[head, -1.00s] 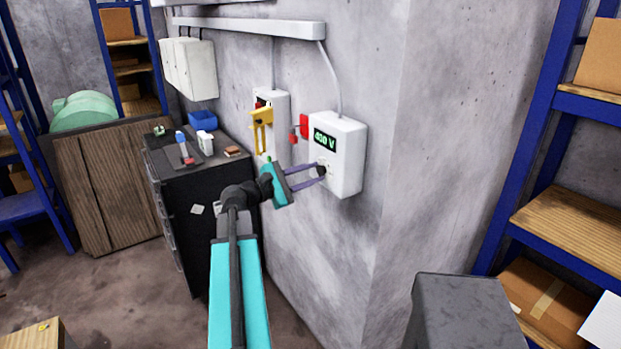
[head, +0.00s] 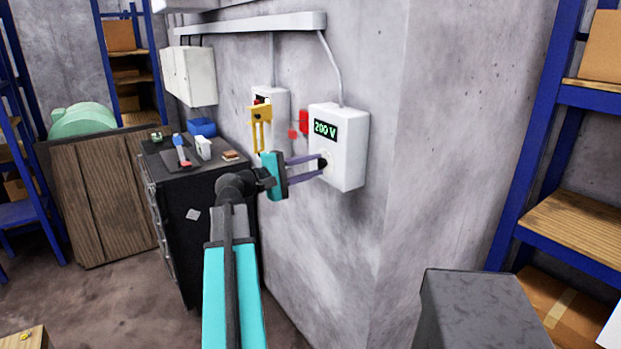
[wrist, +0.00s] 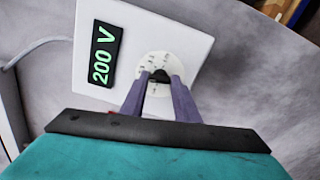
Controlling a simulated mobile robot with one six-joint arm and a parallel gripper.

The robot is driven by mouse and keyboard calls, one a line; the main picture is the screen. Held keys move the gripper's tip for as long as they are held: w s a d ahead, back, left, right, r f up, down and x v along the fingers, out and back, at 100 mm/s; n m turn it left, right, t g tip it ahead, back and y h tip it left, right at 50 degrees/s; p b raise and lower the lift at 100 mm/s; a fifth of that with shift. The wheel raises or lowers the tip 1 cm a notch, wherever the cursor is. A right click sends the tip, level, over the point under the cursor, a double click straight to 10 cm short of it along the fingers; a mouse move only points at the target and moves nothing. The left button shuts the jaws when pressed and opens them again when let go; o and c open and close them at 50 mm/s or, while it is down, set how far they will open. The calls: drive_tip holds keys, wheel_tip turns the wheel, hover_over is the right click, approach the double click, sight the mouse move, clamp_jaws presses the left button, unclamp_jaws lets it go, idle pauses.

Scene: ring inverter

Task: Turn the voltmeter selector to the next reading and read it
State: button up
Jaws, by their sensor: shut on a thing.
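The voltmeter is a white box (head: 347,165) on the concrete wall. Its dark display (head: 325,129) reads 200 V in green, and the display in the wrist view (wrist: 103,53) also reads 200 V. Below the display is a round pale dial with small marks (wrist: 150,62) and a black selector knob (wrist: 159,76) at its middle. My gripper (head: 321,164) is shut on the knob, with its purple fingers on either side of it in the wrist view (wrist: 160,88). The fingers hide part of the knob and dial, and I cannot read the dial marks.
A white box with a yellow handle (head: 261,118) and a small red box (head: 304,121) are on the wall left of the voltmeter. A dark cabinet (head: 197,215) stands below, with several small items on top. A grey block (head: 480,310) is at lower right.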

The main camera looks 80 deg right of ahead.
drive_tip(key=shift+d+m+b, duration=0.15)
drive_tip(key=shift+m+b, duration=0.85)
drive_tip(key=shift+b, duration=0.15)
drive_tip(key=shift+r, duration=0.2)
drive_tip(key=o, duration=1)
drive_tip(key=shift+s+d+f, duration=0.1)
drive_tip(key=shift+s+d, duration=0.05)
drive_tip(key=shift+o, duration=0.2)
drive_tip(key=shift+f, duration=0.1)
drive_tip(key=shift+v, duration=0.95)
drive_tip(key=b+v, duration=0.2)
drive_tip(key=v, duration=1)
